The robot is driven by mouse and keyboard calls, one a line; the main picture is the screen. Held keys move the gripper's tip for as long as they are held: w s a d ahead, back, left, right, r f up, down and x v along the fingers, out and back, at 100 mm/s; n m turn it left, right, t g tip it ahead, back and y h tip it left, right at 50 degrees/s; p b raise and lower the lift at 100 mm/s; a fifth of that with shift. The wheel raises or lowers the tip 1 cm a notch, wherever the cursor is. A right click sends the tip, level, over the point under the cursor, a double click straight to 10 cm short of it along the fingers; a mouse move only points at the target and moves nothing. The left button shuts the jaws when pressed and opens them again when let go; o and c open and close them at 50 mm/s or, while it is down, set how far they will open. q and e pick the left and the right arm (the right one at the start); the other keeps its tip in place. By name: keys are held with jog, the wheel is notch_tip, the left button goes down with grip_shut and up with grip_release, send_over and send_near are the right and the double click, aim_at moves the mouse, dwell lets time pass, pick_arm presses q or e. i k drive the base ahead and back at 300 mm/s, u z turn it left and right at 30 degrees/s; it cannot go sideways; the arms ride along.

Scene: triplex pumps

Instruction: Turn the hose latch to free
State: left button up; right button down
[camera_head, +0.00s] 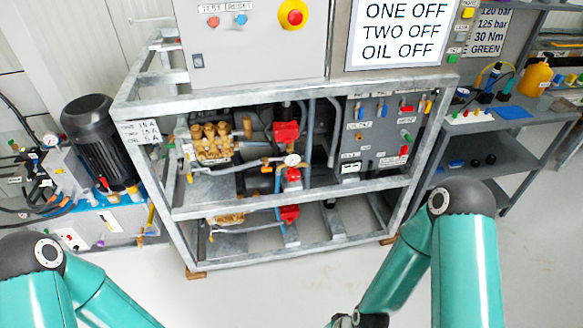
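I cannot pick out the hose latch for certain at this size. The galvanised pump frame (290,205) stands ahead and holds brass-coloured pumps (212,140), red fittings (286,132), pipes and a round gauge (292,160). A grey panel (385,125) at its right side carries small red, green, blue and yellow parts with labels. My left arm comes in at the lower left and my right arm at the lower right. Nothing of mine visibly touches the frame.
A hydraulic unit with a black motor (92,135) and dark hoses stands left of the frame. A grey cabinet with a red stop button (292,13) and a sign (400,30) are above. A grey shelf bench (500,125) stands right. The floor (260,295) before the frame is clear.

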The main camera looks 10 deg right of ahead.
aim_at(403, 149)
jog(key=u, duration=0.05)
jog(key=i, duration=1.05)
jog(key=z, duration=0.5)
